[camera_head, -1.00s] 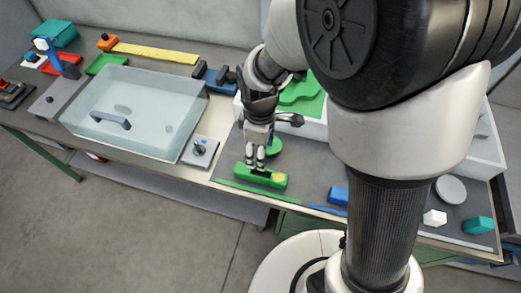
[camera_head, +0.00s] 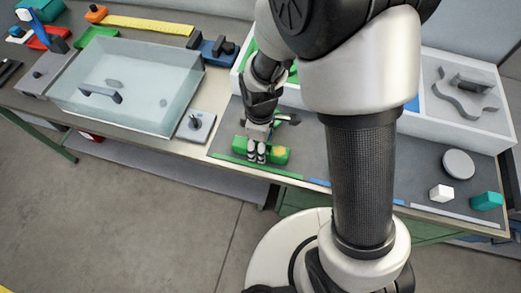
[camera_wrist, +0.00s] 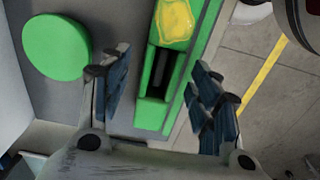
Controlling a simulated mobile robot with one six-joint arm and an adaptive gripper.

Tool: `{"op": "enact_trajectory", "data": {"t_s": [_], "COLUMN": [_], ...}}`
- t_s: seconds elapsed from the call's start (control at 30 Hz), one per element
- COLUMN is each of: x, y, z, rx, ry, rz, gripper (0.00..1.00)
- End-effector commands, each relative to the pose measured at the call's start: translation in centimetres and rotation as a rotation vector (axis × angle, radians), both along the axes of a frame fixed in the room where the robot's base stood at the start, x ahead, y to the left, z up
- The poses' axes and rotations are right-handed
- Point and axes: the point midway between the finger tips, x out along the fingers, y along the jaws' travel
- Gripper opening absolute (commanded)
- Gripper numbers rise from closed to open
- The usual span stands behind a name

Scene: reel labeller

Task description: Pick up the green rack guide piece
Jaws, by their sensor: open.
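The green rack guide piece appears to be the long green block (camera_head: 272,158) with a yellow patch, lying on the grey mat near the front edge. In the wrist view the block (camera_wrist: 150,112) shows a dark slot and the yellow patch at its top. My gripper (camera_head: 257,152) is over the block in the head view and hides part of its middle. In the wrist view my gripper (camera_wrist: 162,98) is open, its dark-blue-padded fingers apart on either side of the block. I cannot tell whether the fingers touch it.
A green disc (camera_wrist: 55,47) lies left of the block in the wrist view. A clear-lidded box (camera_head: 130,95) and a small grey plate with a knob (camera_head: 195,127) stand to the left. A white tray (camera_head: 455,128) is behind. A white cube (camera_head: 441,193) and teal block (camera_head: 487,201) lie right.

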Motion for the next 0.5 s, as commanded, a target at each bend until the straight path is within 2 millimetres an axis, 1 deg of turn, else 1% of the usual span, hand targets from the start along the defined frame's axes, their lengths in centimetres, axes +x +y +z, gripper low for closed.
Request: {"op": "enact_trajectory", "data": {"t_s": [0.1, 0.5], "x": [0.01, 0.01], "y": [0.01, 0.01], "z": [0.13, 0.13], "rx": [0.000, 0.000], "ry": [0.000, 0.000], "rz": [0.000, 0.000], "gripper": [0.55, 0.29]}}
